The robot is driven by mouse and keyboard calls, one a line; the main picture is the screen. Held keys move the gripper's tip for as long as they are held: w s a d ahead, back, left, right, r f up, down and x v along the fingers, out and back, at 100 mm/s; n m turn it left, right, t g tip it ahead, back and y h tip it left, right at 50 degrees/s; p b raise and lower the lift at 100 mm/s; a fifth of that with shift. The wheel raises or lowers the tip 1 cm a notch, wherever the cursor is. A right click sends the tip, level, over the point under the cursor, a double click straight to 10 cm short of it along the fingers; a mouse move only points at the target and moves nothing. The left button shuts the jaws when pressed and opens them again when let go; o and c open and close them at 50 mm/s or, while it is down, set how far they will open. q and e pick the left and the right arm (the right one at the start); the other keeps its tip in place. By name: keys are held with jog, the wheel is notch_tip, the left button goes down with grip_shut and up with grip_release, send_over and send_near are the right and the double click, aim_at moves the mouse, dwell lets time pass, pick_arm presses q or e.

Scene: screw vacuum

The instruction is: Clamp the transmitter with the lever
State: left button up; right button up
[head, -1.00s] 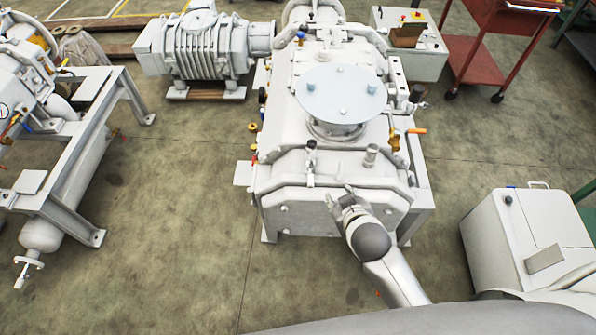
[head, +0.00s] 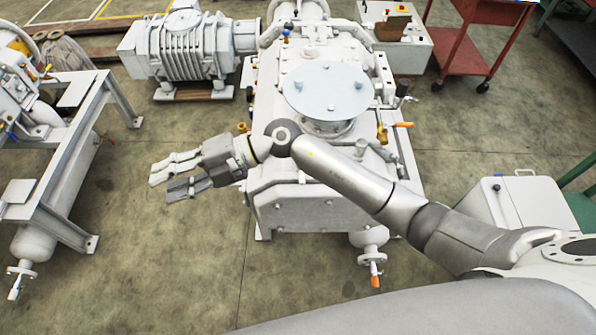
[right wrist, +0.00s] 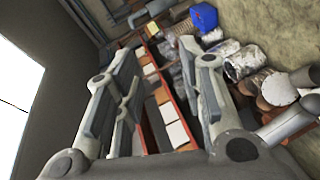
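The grey vacuum pump (head: 310,215) stands in the middle of the head view, with a round flange plate (head: 328,88) on top. A lever with an orange handle (head: 400,125) sticks out at its right side. A valve with an orange tip (head: 374,268) hangs at its front. I cannot tell which part is the transmitter; my right arm covers part of the pump top. My right gripper (head: 160,184) is left of the pump's front, pointing left, its fingers apart and empty. The right wrist view shows the same spread fingers (right wrist: 155,85). My left gripper is not in view.
A ribbed blower (head: 190,50) stands behind left, and a metal frame with a tank (head: 70,185) at left. A grey cabinet (head: 515,205) is at right, a red cart (head: 465,45) behind it. The floor (head: 170,270) between frame and pump is clear.

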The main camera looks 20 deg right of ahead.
jog(key=d+f+n+g+h, duration=0.2)
jog(key=d+f+h, duration=0.3)
jog(key=f+h, duration=0.15)
jog(key=m+t+h, duration=0.1)
jog(key=m+h, duration=0.1)
jog(key=h, duration=0.9)
send_near(301, 176)
jog(key=p+x, duration=0.3)
jog(key=x, duration=0.4)
jog(key=shift+s+f+p, duration=0.15)
jog(key=shift+f+p, duration=0.1)
jog(key=shift+p, duration=0.15)
jog(key=shift+d+f+t, duration=0.1)
jog(key=shift+f+t, duration=0.2)
jog(key=shift+f, duration=0.15)
grip_shut()
